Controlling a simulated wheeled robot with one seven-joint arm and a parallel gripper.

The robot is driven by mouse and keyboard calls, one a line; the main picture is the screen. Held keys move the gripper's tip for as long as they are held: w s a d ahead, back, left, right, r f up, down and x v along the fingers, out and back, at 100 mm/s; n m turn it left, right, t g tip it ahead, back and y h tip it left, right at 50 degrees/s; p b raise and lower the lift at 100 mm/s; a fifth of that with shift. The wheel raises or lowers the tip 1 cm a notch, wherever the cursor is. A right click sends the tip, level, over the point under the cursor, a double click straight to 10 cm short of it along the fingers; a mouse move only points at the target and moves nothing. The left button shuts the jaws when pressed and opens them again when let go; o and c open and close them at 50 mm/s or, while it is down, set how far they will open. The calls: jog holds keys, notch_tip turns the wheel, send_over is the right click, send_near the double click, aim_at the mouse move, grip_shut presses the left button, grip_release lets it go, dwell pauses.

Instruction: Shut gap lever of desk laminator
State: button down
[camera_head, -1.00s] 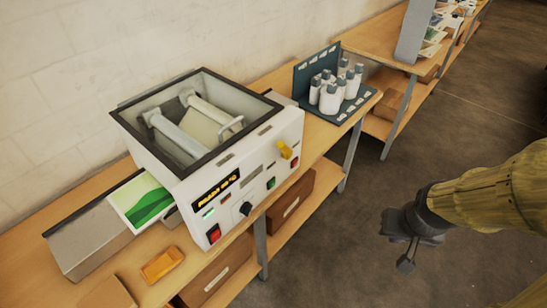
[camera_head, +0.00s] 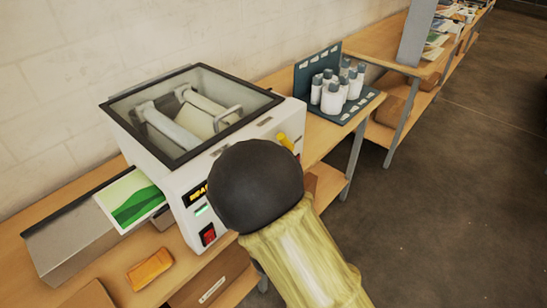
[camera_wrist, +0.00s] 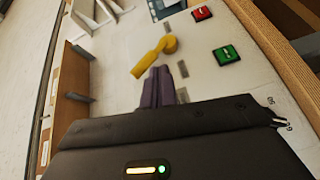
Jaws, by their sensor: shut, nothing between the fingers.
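The desk laminator (camera_head: 150,165) is a white box with a dark-framed clear lid over rollers, standing on the wooden bench. Its yellow gap lever (camera_head: 285,142) sits on the right part of the front panel and sticks up past my dark wrist. In the head view my arm hides the fingers and much of the front panel.
A green button (camera_wrist: 227,54) and a red button (camera_wrist: 202,13) are on the panel near the lever. A sheet with a green picture (camera_head: 133,200) lies at the laminator's left side. White bottles (camera_head: 332,97) stand on a dark rack to the right. The floor at right is clear.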

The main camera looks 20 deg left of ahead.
jog(key=s+a+n+t+y+b, duration=0.1)
jog(key=s+a+n+t+y, duration=0.1)
jog(key=s+a+n, duration=0.3)
jog(key=shift+s+r+t, duration=0.45)
jog(key=shift+s+t, duration=0.1)
jog(key=shift+t, duration=0.25)
jog(key=shift+a, duration=0.1)
jog(key=d+p+x, duration=0.1)
jog(key=p+x, duration=0.1)
jog(key=x, duration=0.4)
jog(key=d+p+x, duration=0.1)
jog(key=p+x, duration=0.2)
jog(key=x, duration=0.4)
jog(key=shift+d+r, duration=0.2)
jog(key=shift+r, duration=0.15)
jog(key=shift+w, duration=0.15)
